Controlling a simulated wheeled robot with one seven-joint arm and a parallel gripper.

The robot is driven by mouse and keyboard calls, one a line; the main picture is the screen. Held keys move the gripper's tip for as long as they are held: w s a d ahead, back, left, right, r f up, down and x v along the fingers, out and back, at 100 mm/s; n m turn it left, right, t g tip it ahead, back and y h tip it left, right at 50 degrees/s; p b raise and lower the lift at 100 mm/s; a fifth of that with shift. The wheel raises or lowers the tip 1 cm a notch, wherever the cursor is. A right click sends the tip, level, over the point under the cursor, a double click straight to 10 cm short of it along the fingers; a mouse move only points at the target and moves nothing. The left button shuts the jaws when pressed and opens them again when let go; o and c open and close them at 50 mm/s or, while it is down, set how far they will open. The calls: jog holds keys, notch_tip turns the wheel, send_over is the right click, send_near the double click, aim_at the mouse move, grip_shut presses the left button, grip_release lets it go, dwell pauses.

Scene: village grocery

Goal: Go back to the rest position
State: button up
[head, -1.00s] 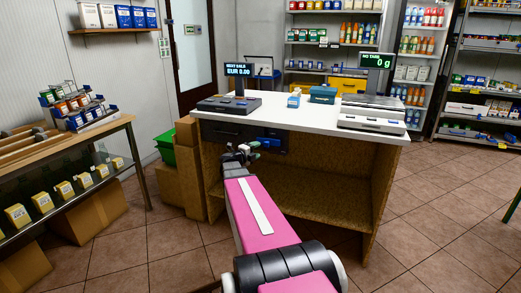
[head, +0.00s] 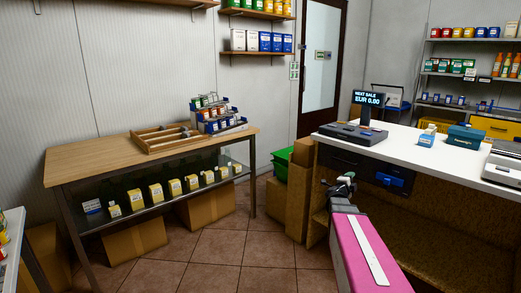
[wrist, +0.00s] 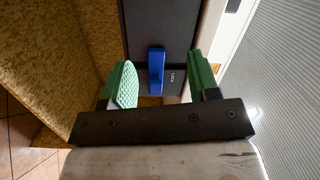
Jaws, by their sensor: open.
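My gripper (wrist: 160,82) is open, with its two green fingers apart and nothing between them. The blue drawer handle (head: 390,179) shows to the right of the gripper, under the countertop.
A register (head: 362,132) stands on the counter's left end. Cardboard boxes (head: 299,200) and a green crate (head: 281,165) stand left of the counter. A wooden table (head: 100,160) with a tray (head: 165,138) is at the left. Tiled floor (head: 230,248) is open between table and counter.

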jog(key=s+a+f+n+g+y, duration=0.1)
jog(key=a+f+n+y, duration=0.2)
jog(key=a+n+y, duration=0.3)
jog(key=s+a+f+n+y, duration=0.25)
jog(key=a+f+n, duration=0.2)
jog(key=a, duration=0.35)
jog(key=s+a+f+n+g+y, duration=0.1)
jog(key=a+f+n+y, duration=0.2)
jog(key=a+n+y, duration=0.3)
jog(key=s+a+f+n+g+h, duration=0.1)
jog(key=s+a+f+n+g, duration=0.1)
jog(key=s, duration=0.8)
jog(key=s+a+f+n+g+h, duration=0.1)
jog(key=s+a+f+n+g, duration=0.1)
jog(key=s+f+n+g, duration=0.3)
jog(key=s+f+g, duration=0.1)
jog(key=s+g, duration=0.3)
jog(key=s, duration=0.1)
jog(key=shift+a+f+g, duration=0.2)
jog(key=shift+f+g, duration=0.1)
jog(key=shift+f, duration=0.05)
